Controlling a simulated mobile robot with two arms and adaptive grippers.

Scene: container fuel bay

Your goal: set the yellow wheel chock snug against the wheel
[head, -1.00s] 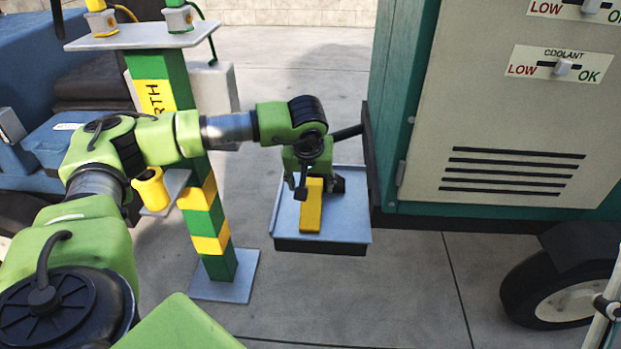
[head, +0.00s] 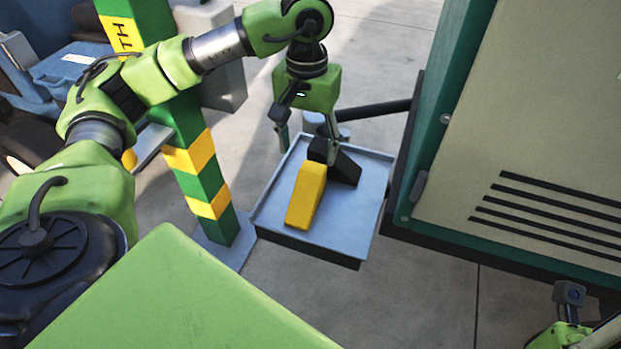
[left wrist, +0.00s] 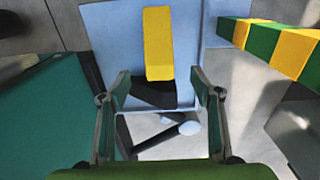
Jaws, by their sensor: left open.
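The yellow wheel chock (head: 306,195) lies on a blue-grey tray (head: 345,230) fixed beside the green cabinet. It also shows in the left wrist view (left wrist: 158,42). My left gripper (head: 307,152) is open and empty, above the far end of the tray. In the left wrist view its fingers (left wrist: 160,84) are spread, with the chock's near end just ahead of the gap between them. A black block (head: 345,167) lies close to the chock's far end, partly behind a finger. I cannot make out the wheel now.
A green and yellow post (head: 205,178) stands left of the tray. The large green and beige cabinet (head: 490,130) is close on the right, its dark lower edge beside the tray. A dark bar (head: 375,110) runs behind the tray. Concrete floor (head: 420,300) is open in front.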

